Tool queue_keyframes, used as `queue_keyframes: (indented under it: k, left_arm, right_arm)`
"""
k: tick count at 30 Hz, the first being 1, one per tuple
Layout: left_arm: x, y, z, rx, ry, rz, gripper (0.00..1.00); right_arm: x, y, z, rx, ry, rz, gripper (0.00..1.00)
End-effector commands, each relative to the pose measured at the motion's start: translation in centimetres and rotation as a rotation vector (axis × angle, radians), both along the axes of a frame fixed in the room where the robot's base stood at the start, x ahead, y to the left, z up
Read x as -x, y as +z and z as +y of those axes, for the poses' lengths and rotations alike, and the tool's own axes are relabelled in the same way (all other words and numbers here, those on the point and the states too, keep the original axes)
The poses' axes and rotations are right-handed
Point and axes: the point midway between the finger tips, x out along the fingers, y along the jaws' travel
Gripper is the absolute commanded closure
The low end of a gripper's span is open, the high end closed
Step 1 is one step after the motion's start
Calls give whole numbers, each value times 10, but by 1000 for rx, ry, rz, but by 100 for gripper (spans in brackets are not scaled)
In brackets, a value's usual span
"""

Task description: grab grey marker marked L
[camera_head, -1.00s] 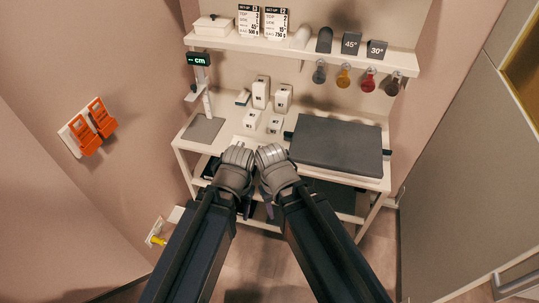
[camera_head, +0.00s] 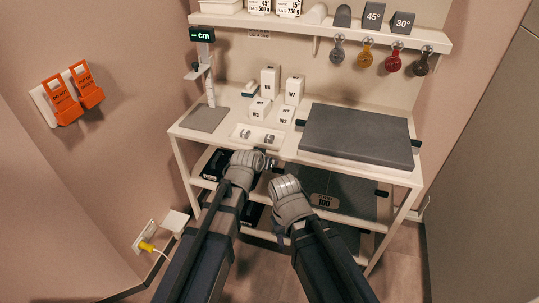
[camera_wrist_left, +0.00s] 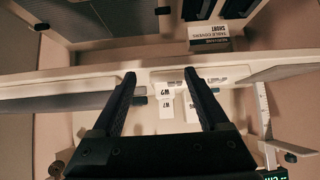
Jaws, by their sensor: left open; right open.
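A small white tray (camera_head: 236,139) lies on the table's front left, with two small grey metallic pieces in it, a left one (camera_head: 244,133) and a right one (camera_head: 268,138). I cannot read a letter on either, so I cannot tell which is marked L. My left gripper (camera_wrist_left: 158,76) is open and empty in the left wrist view, its two dark fingers towards the table; in the head view its arm ends at the table's front edge below the tray, fingers mostly hidden. My right gripper (camera_head: 279,232) is open, low in front of the lower shelf, its fingers partly hidden.
White W-marked boxes (camera_head: 270,79) stand behind the tray. A dark grey slab (camera_head: 355,136) covers the table's right side. A stand with a cm display (camera_head: 202,35) and a grey plate (camera_head: 204,118) are at left. Coloured round items (camera_head: 367,57) hang under the upper shelf (camera_head: 300,22).

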Motion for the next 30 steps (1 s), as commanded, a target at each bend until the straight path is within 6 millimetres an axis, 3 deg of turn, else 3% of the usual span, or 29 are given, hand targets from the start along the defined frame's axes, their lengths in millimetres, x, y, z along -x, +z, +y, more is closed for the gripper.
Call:
queue_keyframes:
  k: [1,6,14,22,30]
  left_arm:
    - [-22,-10,-1,25,9,-74,22]
    - [-58,5,2,77,29,-250,22]
    - [-68,16,4,95,37,-314,22]
    - [-90,5,-2,94,37,-311,22]
    - [-97,0,-3,94,36,-310,22]
  right_arm:
    - [0,-24,0,0,0,0,50]
    - [0,-42,0,0,0,0,50]
    - [0,-45,0,0,0,0,50]
    - [0,-56,0,0,0,0,50]
    - [0,-61,0,0,0,0,50]
